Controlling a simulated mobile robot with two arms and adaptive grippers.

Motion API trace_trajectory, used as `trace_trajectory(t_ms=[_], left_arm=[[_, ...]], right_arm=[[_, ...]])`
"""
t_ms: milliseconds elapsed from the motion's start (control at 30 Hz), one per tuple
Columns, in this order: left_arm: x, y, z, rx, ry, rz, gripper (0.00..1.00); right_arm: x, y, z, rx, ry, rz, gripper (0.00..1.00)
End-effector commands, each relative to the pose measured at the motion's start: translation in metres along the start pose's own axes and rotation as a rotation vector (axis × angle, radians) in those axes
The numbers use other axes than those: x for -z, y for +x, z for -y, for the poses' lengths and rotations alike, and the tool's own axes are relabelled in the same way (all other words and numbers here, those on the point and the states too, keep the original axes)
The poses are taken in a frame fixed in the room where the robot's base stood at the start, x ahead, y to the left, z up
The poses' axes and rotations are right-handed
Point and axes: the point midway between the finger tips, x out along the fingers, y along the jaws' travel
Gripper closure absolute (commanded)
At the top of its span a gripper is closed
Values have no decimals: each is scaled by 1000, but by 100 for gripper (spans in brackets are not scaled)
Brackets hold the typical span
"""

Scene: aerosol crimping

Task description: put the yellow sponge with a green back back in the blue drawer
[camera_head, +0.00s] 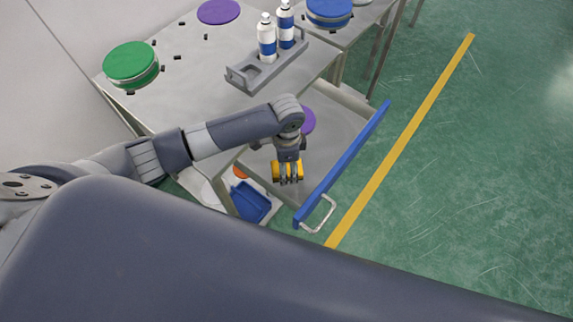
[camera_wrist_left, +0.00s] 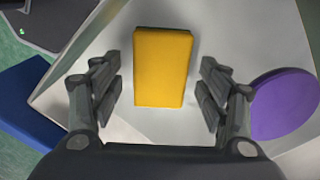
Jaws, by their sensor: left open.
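The yellow sponge (camera_head: 276,171) is inside the open blue drawer (camera_head: 345,158), near its front left part in the head view. In the left wrist view the sponge (camera_wrist_left: 163,66) lies yellow side up; its green back does not show. My left gripper (camera_head: 290,180) is over the sponge inside the drawer. In the left wrist view the fingers of my left gripper (camera_wrist_left: 160,90) are spread, one on each side of the sponge, with visible gaps. The drawer floor (camera_wrist_left: 215,30) shows around the sponge. My right gripper is not in view.
A purple disc (camera_wrist_left: 285,103) lies in the drawer beside the sponge. A blue tray (camera_head: 250,202) is below, left of the drawer. The table above holds a green round container (camera_head: 130,63) and a grey rack (camera_head: 268,66) with two bottles. The drawer has a metal handle (camera_head: 320,215).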

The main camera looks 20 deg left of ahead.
Motion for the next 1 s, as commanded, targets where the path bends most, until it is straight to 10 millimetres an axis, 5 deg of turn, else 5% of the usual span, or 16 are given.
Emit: trace_trajectory(t_ms=[500,1000], left_arm=[[0,-98,1,3,-1,-2,31],[0,-110,0,1,-1,0,31]], right_arm=[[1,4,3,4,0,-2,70],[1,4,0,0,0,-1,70]])
